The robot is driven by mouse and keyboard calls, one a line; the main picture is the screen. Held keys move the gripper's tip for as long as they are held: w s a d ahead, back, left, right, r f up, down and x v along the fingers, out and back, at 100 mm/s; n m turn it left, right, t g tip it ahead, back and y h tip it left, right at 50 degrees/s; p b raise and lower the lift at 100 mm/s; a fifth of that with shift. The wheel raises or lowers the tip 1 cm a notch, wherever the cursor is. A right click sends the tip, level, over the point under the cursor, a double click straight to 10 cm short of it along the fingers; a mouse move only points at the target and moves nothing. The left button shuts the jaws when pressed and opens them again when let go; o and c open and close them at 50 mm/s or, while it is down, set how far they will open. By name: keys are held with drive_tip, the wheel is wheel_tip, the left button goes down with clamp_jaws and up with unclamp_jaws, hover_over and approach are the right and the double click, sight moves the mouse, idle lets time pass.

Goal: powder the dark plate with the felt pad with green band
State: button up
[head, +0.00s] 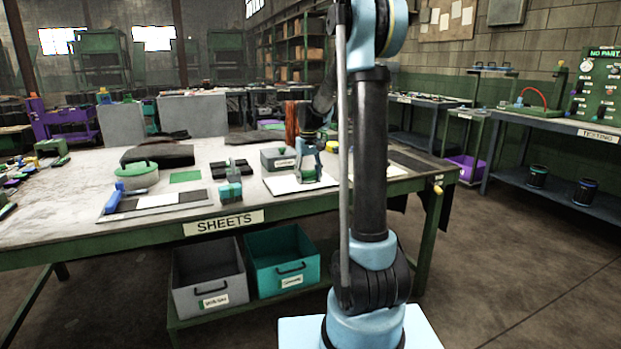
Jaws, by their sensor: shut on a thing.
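My gripper (309,163) is at the right part of the sheets table, pointing down. It is shut on the felt pad with green band (308,178), whose green part shows between and below the fingers. The pad is over a white tray or sheet (283,186); I cannot tell whether it touches it. On the left, a flat board carries a dark plate (127,205), a pale piece (158,201) and another dark piece (193,196). I cannot tell for certain which dark piece is the task's plate.
A green-lidded tin (138,175), a green square (186,177), black pads (232,167) and a teal block (230,191) stand nearby.

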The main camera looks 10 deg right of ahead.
sight(270, 188)
drive_tip(key=shift+s+a, duration=0.7)
drive_tip(key=shift+a, duration=1.75)
drive_tip(key=shift+s+a, duration=0.7)
drive_tip(key=shift+a, duration=1.8)
drive_tip(key=shift+s+a, duration=0.7)
drive_tip(key=shift+a, duration=1.75)
drive_tip(key=shift+w+a+r, duration=0.1)
drive_tip(key=shift+w+a, duration=0.1)
drive_tip(key=shift+w, duration=0.45)
drive_tip(key=shift+w+a, duration=0.15)
drive_tip(key=shift+w, duration=0.45)
drive_tip(key=shift+w+d, duration=1)
drive_tip(key=shift+d, duration=2.55)
drive_tip(key=shift+w+d, duration=1.05)
drive_tip(key=shift+d, duration=2.5)
drive_tip(key=shift+w+d, duration=1)
drive_tip(key=shift+d, duration=2.55)
